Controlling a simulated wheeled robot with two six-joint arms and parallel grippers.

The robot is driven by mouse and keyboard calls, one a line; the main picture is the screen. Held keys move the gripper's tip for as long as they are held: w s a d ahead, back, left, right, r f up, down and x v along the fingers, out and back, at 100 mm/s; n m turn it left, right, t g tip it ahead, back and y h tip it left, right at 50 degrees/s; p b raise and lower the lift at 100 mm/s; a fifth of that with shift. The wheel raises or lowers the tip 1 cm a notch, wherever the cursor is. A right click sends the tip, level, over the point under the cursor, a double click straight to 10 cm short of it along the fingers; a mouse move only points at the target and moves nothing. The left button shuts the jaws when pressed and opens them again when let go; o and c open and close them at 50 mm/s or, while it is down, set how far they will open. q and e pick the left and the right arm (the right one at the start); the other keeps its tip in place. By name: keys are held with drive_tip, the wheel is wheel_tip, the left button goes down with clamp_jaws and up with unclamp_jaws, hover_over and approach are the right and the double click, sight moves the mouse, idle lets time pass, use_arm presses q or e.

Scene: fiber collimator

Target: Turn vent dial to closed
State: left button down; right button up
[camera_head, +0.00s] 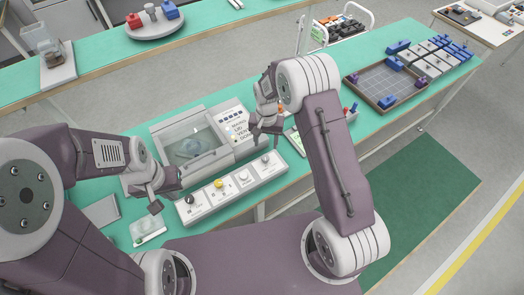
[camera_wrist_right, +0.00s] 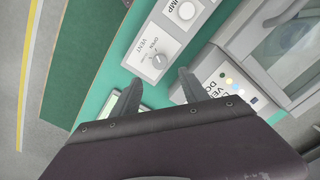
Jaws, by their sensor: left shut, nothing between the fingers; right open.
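The vent dial (camera_wrist_right: 159,61) is a small grey knob on a white panel block, with the words VENT and OPEN beside it in the right wrist view. Which way its pointer faces is too small to tell. In the head view the dial (camera_head: 266,160) is at the right end of the white control panel. My right gripper (camera_wrist_right: 158,80) is open, its two fingers apart and empty, with the dial showing just beyond the gap between their tips. In the head view this gripper (camera_head: 265,141) hangs above and behind the dial. My left gripper (camera_head: 155,207) is shut and empty, left of the panel.
The panel also bears a pump knob (camera_wrist_right: 185,11), a yellow knob (camera_head: 219,184) and a black knob (camera_head: 189,200). A clear-lidded chamber (camera_head: 190,145) stands behind the panel. A tray (camera_head: 388,85) with blue pieces lies further right on the green bench.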

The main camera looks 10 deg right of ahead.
sight(265, 157)
wheel_tip(265, 157, down, 8)
drive_tip(key=shift+f+p, duration=0.1)
drive_tip(key=shift+p, duration=0.85)
drive_tip(key=shift+s+a+f, duration=0.1)
drive_tip(key=shift+f, duration=0.25)
clamp_jaws()
